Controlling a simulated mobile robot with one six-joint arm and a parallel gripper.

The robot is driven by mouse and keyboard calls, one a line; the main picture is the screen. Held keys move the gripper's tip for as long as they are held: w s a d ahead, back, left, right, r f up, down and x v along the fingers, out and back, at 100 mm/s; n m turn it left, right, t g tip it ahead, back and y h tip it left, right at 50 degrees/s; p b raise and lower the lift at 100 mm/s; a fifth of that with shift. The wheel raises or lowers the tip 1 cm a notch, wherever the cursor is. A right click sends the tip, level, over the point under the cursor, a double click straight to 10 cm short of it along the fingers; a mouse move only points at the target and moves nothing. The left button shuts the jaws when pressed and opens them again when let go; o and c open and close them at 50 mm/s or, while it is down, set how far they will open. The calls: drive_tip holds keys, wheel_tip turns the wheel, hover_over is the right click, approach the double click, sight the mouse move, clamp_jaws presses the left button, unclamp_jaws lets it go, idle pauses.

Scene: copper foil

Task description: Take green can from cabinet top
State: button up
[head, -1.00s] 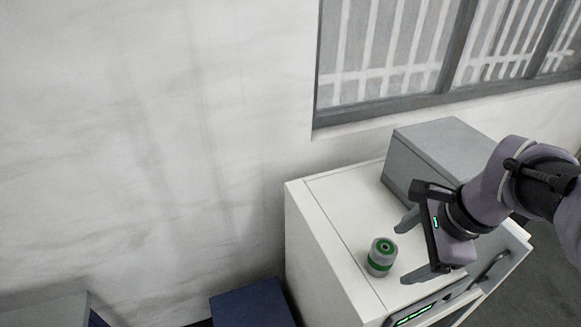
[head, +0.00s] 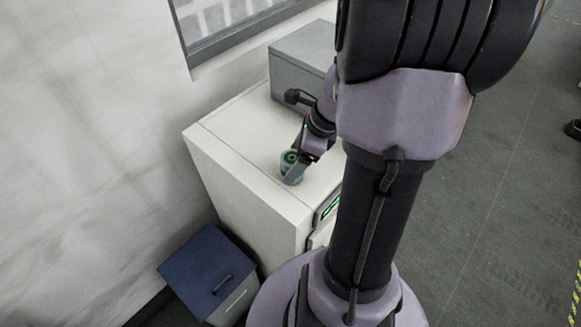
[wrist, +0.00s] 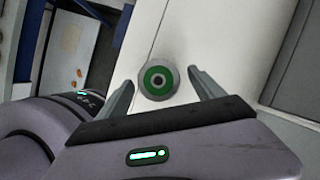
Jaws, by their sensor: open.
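The green can (head: 291,169) stands upright on the white cabinet top (head: 243,128), near its front edge. It is grey with a green band and a green ring on its lid. In the wrist view the can (wrist: 158,81) sits between the open fingers of my gripper (wrist: 158,88), toward their tips, with a gap on each side. In the head view my gripper (head: 298,160) is at the can and partly covers it. Whether the fingers are low enough to surround its body I cannot tell.
A grey box (head: 300,62) stands on the back right of the cabinet top. A blue-topped low cabinet (head: 207,268) is on the floor at the left. The wall and window frame (head: 235,38) lie behind. Open grey floor (head: 500,190) is at the right.

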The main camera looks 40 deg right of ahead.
drive_tip(key=b+x, duration=0.1)
drive_tip(key=x, duration=0.3)
drive_tip(key=shift+w+a+f, duration=0.1)
drive_tip(key=shift+w+a, duration=0.05)
drive_tip(key=shift+c, duration=1.2)
drive_tip(key=c, duration=1.4)
drive_tip(key=shift+c, duration=0.2)
